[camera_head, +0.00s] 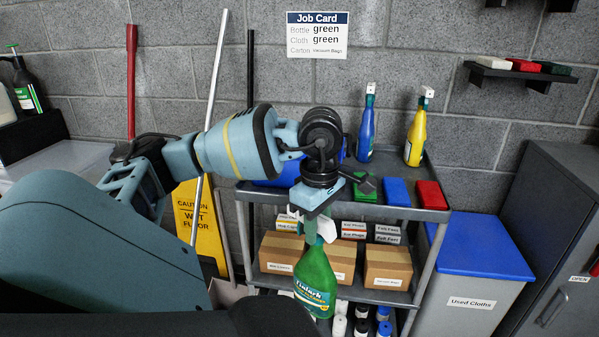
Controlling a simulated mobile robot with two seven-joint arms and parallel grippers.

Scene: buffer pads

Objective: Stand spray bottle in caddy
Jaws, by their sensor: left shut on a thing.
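My left gripper (317,212) points down and is shut on the green spray bottle (316,277) near its top. The bottle hangs nearly upright in front of the grey cart (438,213), at the height of its lower shelves. It covers part of the cartons behind it. A blue thing (287,174) on the cart top, perhaps the caddy, is mostly hidden behind my left arm, and I cannot see inside it. My right gripper is not in view.
A blue spray bottle (366,128) and a yellow one (415,135) stand at the back of the cart top. Blue (397,191) and red (431,195) folded cloths lie at its front right. A used-cloths bin (473,280) stands right. The job card (317,35) reads bottle green, cloth green.

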